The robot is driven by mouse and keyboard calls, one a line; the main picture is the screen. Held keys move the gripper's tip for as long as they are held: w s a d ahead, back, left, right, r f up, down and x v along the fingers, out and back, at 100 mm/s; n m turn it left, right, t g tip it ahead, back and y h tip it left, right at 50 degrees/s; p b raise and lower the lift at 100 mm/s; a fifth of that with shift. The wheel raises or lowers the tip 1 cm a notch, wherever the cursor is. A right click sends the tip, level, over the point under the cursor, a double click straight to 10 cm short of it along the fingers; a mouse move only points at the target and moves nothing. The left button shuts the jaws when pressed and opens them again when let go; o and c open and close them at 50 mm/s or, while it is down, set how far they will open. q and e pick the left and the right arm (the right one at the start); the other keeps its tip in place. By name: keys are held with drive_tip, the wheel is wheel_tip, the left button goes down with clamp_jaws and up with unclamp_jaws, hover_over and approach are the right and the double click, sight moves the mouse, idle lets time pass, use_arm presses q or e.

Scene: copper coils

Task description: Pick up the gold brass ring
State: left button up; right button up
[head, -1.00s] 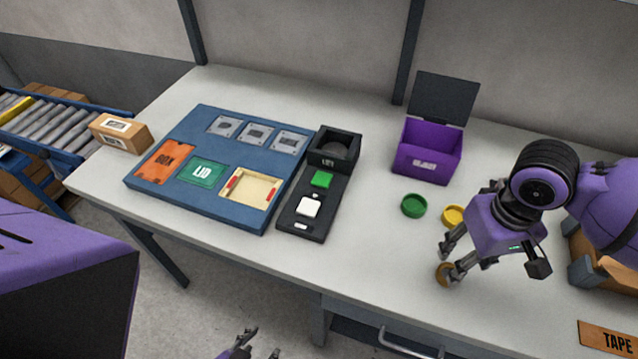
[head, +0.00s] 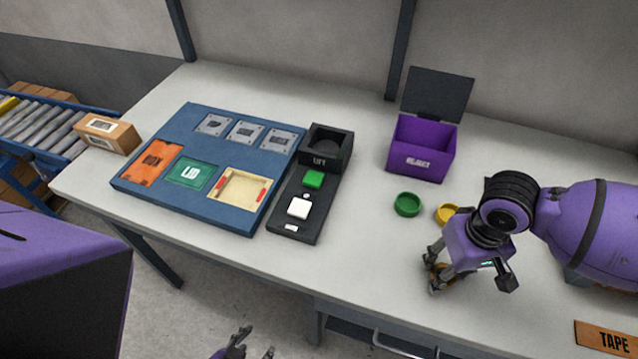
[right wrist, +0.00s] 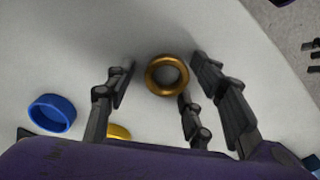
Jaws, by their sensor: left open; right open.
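The gold brass ring (right wrist: 152,76) lies flat on the pale table. In the right wrist view it sits between the spread fingers of my right gripper (right wrist: 165,72), with bare table around it. In the head view my right gripper (head: 436,268) is low over the table near its front edge, fingers pointing down. The ring is mostly hidden there behind the fingers. My right gripper is open and holds nothing. My left gripper (head: 250,345) is open and empty at the bottom edge, in front of the table; only its fingers show.
A green ring (head: 407,205) and a yellow ring (head: 446,213) lie behind my right gripper. A blue ring (right wrist: 52,115) shows in the right wrist view. A purple reject box (head: 420,162) with raised lid stands further back. A black fixture (head: 290,226) and blue board (head: 235,213) are left.

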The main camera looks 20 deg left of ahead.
drive_tip(key=c, duration=1.2)
drive_tip(key=shift+o, duration=0.2)
drive_tip(key=shift+r, duration=0.2)
